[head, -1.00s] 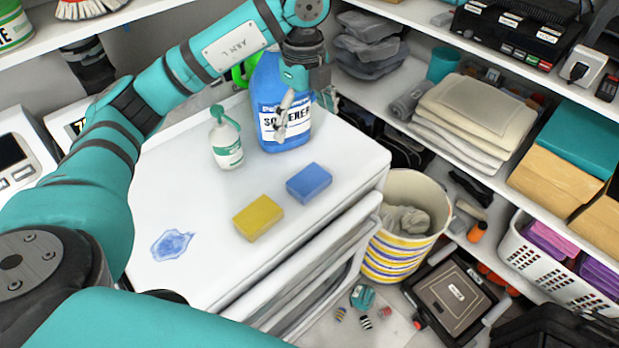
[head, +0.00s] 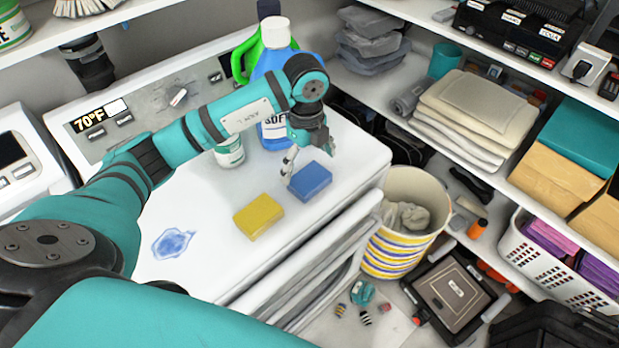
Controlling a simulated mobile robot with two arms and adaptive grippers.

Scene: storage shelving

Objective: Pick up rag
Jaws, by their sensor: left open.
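A crumpled grey cloth (head: 405,215), which looks like a rag, lies inside the striped basket (head: 392,258) at the right of the white washer top (head: 215,275). My left gripper (head: 306,158) is open and empty. It points down over or just behind the blue sponge (head: 311,182), and I cannot tell whether it touches it. The gripper is up and left of the basket, apart from the cloth. My right gripper is not in view.
A yellow sponge (head: 258,217) and a blue puddle (head: 172,243) are on the washer top. A blue softener bottle (head: 273,134) and a smaller bottle (head: 230,154) stand behind my arm. Folded cloths (head: 477,106) lie on the right shelf.

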